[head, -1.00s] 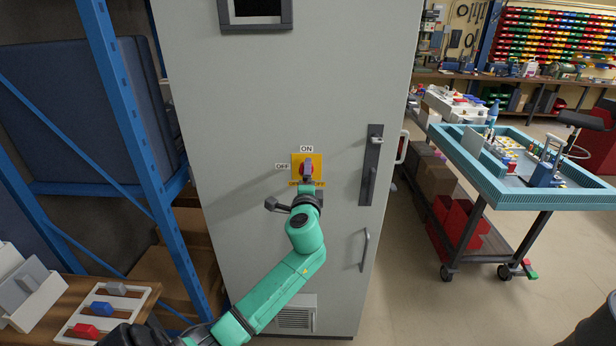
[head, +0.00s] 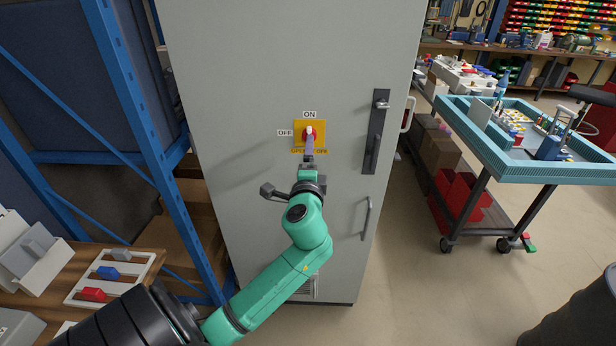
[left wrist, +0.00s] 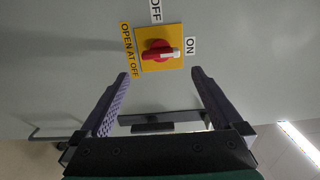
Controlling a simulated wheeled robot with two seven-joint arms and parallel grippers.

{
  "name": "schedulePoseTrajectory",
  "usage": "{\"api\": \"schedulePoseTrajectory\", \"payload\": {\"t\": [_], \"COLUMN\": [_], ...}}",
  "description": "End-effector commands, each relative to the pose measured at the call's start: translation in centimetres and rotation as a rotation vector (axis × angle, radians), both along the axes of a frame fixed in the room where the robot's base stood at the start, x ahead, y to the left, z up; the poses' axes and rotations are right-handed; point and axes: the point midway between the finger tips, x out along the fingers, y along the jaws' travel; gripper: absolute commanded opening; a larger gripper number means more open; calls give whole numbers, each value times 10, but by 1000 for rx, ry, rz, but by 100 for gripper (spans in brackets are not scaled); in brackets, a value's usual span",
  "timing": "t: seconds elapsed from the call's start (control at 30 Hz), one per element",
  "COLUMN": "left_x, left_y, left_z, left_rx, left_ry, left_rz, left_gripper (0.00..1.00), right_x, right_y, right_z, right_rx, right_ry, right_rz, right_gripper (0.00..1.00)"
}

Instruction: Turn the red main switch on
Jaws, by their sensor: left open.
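The red main switch (head: 308,134) sits on a yellow plate on the grey cabinet's front. It also shows in the left wrist view (left wrist: 157,53), where its white-tipped handle points at the ON label (left wrist: 191,46). The OFF label (head: 285,132) is beside the plate. My left gripper (head: 309,150) is in front of the switch in the head view and partly covers it. In the left wrist view the left gripper (left wrist: 160,76) has its two purple-grey fingers apart, with nothing between them. The handle lies beyond the fingertips. My right gripper is not in view.
The grey cabinet (head: 235,110) has a dark door handle (head: 374,140) right of the switch. A blue rack (head: 130,95) stands close on the left. A wooden bench (head: 140,240) with a switch tray is at lower left. A teal-edged cart (head: 500,170) stands right, with clear floor before it.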

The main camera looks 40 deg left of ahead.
Motion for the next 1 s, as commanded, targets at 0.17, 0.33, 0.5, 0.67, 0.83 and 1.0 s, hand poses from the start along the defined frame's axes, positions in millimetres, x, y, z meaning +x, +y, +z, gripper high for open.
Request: {"api": "schedulePoseTrajectory", "payload": {"t": [0.17, 0.33, 0.5, 0.67, 0.83, 1.0], "left_x": [-39, -55, -56, -56, -56, -40], "left_y": [-29, -41, -42, -42, -42, -44], "left_z": [-5, -2, 0, 0, 0, -43], "left_rx": [-3, -2, 0, 0, 0, -51], "left_ry": [1, 1, 2, 1, 1, 72], "left_rz": [-1, 1, 2, 1, 1, -33], "left_gripper": [100, 100, 100, 100, 100, 100], "right_x": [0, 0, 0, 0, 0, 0], "right_y": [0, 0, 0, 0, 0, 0], "right_z": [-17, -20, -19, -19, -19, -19], "right_rx": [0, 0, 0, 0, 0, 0], "right_ry": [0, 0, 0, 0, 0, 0], "right_rz": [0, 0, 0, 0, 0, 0], "right_gripper": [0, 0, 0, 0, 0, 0]}}
